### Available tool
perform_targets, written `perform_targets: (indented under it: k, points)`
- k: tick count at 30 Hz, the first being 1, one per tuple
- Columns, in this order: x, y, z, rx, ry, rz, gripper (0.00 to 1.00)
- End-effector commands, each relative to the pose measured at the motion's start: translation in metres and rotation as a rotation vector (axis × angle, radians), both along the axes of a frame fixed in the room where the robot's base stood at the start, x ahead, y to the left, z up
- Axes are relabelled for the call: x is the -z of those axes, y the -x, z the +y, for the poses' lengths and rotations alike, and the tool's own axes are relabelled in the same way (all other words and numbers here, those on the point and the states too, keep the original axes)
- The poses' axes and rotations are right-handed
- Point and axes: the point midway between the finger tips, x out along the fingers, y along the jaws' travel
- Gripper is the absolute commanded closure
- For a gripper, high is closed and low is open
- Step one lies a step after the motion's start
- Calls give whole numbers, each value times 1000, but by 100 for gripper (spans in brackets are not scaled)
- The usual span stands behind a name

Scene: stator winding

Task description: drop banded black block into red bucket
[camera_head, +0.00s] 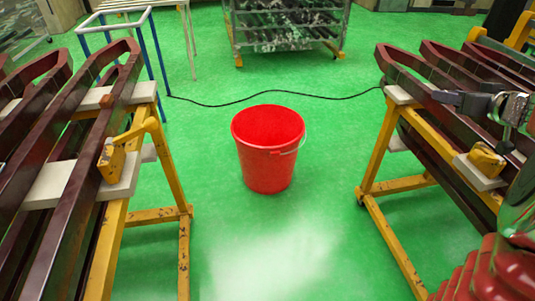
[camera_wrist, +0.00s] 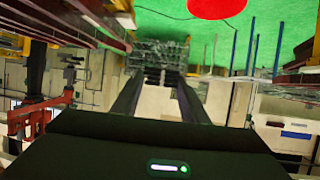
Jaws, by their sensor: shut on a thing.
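The red bucket (camera_head: 267,160) stands upright on the green floor in the middle of the head view. Its mouth faces up and a thin handle hangs at its right side. Part of the bucket shows at the top edge of the wrist view (camera_wrist: 217,8). My gripper (camera_head: 445,98) is at the right of the head view, above the right-hand rack and well to the right of the bucket. Its two dark fingers (camera_wrist: 157,100) show apart in the wrist view. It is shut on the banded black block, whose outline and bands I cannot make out.
Yellow-framed racks with long dark-red coils stand on the left (camera_head: 75,130) and right (camera_head: 440,80) of the bucket. A black cable (camera_head: 240,101) lies behind it. A grey shelf rack (camera_head: 285,25) stands at the back. The floor around the bucket is clear.

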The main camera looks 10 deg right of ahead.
Motion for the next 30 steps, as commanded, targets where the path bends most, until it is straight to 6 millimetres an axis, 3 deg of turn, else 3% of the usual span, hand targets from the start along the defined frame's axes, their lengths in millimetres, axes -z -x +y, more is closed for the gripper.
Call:
perform_targets:
  k: [9,14,20,30]
  points:
    - [1,-1,1,-2,0,0,82]
    - [11,-9,16,-30,-2,1,82]
    - [47,-32,66,-109,-4,4,82]
    - [128,-58,181,-248,-5,5,82]
